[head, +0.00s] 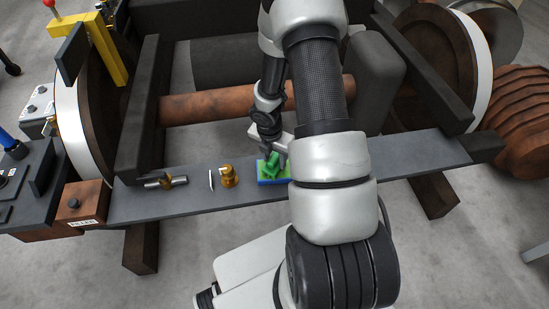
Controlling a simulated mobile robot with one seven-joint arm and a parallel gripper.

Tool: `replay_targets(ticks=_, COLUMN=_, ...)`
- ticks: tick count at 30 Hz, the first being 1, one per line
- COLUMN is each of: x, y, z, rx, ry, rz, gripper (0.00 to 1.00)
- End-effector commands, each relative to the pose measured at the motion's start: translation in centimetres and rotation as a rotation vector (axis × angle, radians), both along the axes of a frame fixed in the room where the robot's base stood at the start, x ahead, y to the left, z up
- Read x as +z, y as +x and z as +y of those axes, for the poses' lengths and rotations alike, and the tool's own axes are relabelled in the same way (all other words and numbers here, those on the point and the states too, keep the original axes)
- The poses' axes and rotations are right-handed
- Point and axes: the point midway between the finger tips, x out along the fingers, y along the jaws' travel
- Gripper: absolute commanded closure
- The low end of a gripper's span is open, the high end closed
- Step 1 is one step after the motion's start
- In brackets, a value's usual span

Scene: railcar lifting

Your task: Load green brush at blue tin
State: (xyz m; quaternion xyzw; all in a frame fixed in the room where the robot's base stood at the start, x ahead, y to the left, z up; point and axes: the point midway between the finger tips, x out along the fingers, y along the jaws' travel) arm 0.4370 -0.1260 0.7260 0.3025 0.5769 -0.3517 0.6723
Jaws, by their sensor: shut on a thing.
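The blue tin (274,182) sits on the grey plank, near its middle, and its blue front edge shows. The green brush (272,165) is at the tin, over or inside its opening; I cannot tell whether it touches the bottom. My gripper (274,155) points down over the tin and is shut on the green brush. My arm hides the area just right of the tin.
On the plank (425,160) left of the tin stand a brass fitting (229,177), a thin pale piece (211,180) and a metal cylinder part (167,182). Behind are a rusty axle (210,105) and wheels (85,120). The plank's right part is clear.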

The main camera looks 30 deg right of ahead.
Motion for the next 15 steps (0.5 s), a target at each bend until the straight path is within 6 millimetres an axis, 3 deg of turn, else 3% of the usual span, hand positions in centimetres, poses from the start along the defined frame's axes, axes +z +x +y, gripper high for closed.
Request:
replay_targets(ticks=5, x=0.5, y=-0.1, z=0.0, rx=0.0, ry=0.001, rz=0.002, gripper=0.79)
replay_targets(ticks=15, x=3.4, y=0.0, z=0.0, rx=0.0, ry=0.001, rz=0.001, gripper=0.79)
